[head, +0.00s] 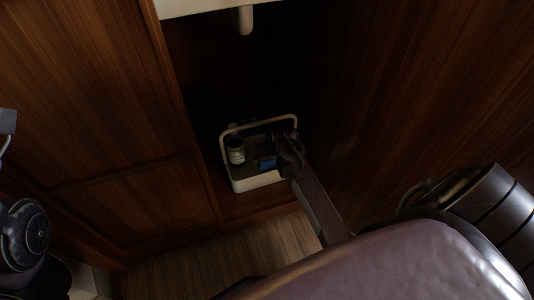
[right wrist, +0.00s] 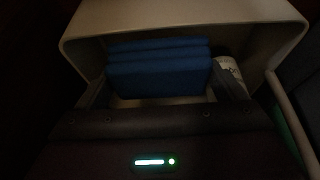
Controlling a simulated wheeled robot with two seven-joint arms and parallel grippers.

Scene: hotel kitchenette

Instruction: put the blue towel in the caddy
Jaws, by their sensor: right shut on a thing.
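The caddy (head: 258,182) is a light-coloured open box with a tall arched handle. It stands on the floor of the dark cabinet opening. My right gripper (head: 283,156) reaches in at its right side, beneath the handle. It is shut on the folded blue towel (head: 267,162). In the right wrist view the towel (right wrist: 160,75) sits between the two fingers, framed by the light caddy (right wrist: 180,15). The towel appears to be inside the caddy's outline; its underside is hidden, so I cannot tell whether it touches the bottom. My left gripper is out of view.
A white bottle (head: 236,152) with a dark top stands in the caddy's left part, close to the towel. Wooden panels (head: 100,100) flank the opening on both sides. A pale pipe (head: 243,20) hangs above. Bare wooden floor (head: 190,262) lies in front.

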